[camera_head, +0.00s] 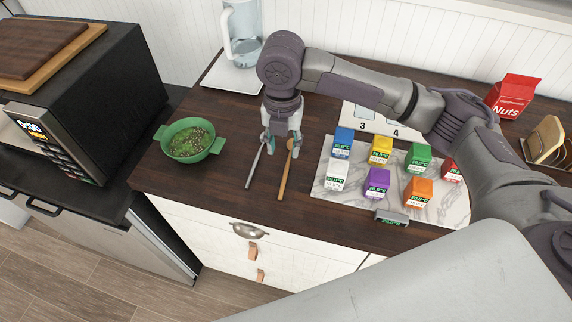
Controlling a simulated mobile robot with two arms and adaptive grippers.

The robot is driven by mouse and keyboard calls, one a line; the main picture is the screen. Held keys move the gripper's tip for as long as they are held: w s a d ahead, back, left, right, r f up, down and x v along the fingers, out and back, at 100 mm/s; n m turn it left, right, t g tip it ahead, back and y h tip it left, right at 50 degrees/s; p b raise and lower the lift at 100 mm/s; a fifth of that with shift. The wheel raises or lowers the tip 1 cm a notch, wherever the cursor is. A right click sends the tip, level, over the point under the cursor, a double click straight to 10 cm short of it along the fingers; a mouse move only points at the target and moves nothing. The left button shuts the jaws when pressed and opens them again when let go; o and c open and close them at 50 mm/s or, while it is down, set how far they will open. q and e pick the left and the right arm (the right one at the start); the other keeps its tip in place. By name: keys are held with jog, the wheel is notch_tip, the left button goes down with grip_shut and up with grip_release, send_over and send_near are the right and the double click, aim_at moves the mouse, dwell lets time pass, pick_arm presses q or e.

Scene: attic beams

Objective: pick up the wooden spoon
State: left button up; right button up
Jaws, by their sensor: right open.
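The wooden spoon (285,172) lies on the dark wooden counter, its handle pointing toward the front edge. A grey metal utensil (255,167) lies to its left, roughly parallel. My right gripper (282,150) points down over the far ends of both, its fingers open. One finger is by the metal utensil's far end and the other is by the wooden spoon's far end, which it partly hides. I cannot tell whether the fingers touch either one. My left gripper is out of view.
A green pot (190,158) of green food stands to the left. A marble board (328,187) with several coloured cartons lies to the right. A glass pitcher (243,50) stands behind, and a black microwave (100,90) is at far left. Counter (225,210) near the front edge is clear.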

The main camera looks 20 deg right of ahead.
aim_at(285, 174)
notch_tip(285, 174, down, 4)
jog(key=shift+w+r, duration=0.1)
jog(key=shift+f+p, duration=0.45)
jog(key=shift+f, duration=0.05)
jog(key=f, duration=0.1)
jog(key=f+p, duration=0.1)
jog(key=f, duration=0.1)
jog(key=shift+s+d+f, duration=0.15)
jog(key=shift+s+f, duration=0.2)
jog(key=shift+f, duration=0.45)
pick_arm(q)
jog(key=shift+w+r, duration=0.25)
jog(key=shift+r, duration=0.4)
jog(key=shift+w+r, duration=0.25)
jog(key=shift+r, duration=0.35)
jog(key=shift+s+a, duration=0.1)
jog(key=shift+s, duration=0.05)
pick_arm(e)
grip_shut()
